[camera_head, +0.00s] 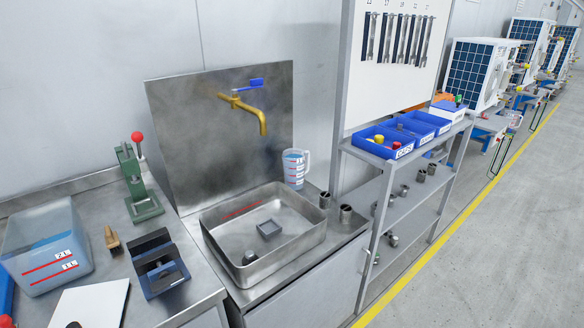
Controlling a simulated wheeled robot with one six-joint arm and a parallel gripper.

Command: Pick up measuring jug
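The measuring jug (295,170) is a clear cup with blue and red markings and a handle on its right side. My gripper does not show in this view.
A brass tap (250,110) with a blue lever hangs over the basin. A shelf rack (357,165) with blue bins is to the right. A green press (138,185) and a clear tank (45,240) stand left. The floor (480,240) at right is clear.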

